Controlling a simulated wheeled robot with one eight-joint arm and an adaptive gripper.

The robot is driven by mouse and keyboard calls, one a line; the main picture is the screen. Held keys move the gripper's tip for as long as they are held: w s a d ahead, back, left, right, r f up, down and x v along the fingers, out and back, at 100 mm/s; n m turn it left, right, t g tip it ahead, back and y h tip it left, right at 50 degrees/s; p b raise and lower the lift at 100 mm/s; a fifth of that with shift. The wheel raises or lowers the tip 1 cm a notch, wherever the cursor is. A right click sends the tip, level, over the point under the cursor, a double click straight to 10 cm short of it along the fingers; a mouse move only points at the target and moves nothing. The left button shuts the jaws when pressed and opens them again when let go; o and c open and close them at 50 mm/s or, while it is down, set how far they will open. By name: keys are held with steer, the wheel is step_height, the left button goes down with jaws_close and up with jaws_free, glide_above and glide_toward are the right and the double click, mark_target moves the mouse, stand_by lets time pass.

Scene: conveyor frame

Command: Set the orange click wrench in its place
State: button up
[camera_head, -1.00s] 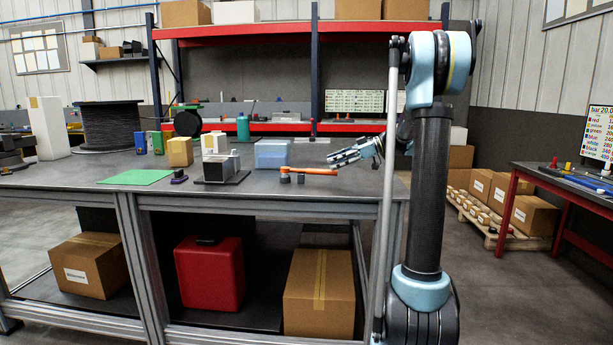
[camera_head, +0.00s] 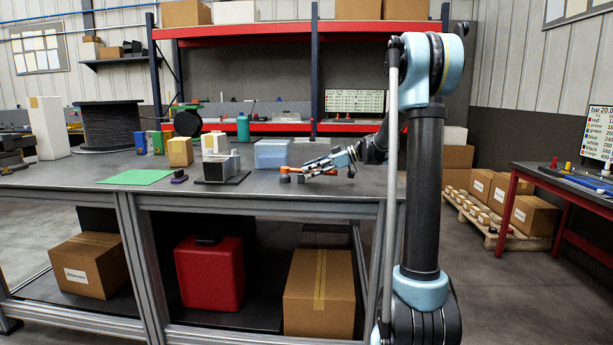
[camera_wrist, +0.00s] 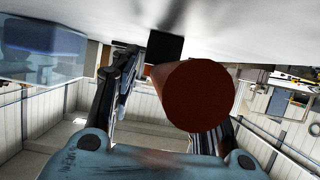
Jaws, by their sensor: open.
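The orange click wrench (camera_head: 287,171) lies near the front right of the grey workbench (camera_head: 350,186), on small dark-orange and grey supports. My gripper (camera_head: 310,171) is low over the bench at the wrench, its fingers covering much of the handle. In the wrist view, a round reddish-brown end (camera_wrist: 200,95), apparently the wrench's handle end, shows large between the open fingers. One finger (camera_wrist: 122,80) stands to its left with a gap; the other is mostly hidden behind the handle. The wrench's place cannot be told from these frames.
A translucent blue box (camera_head: 271,153) stands just behind the wrench; it also shows in the wrist view (camera_wrist: 40,55). A grey fixture on a dark plate (camera_head: 222,179) and a green mat (camera_head: 135,177) lie to the left. Another table (camera_head: 560,180) with tools stands at right.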

steer(key=shift+c, duration=0.4)
jaws_close()
step_height(320, 180, up, 10)
steer(key=shift+f, duration=3.45)
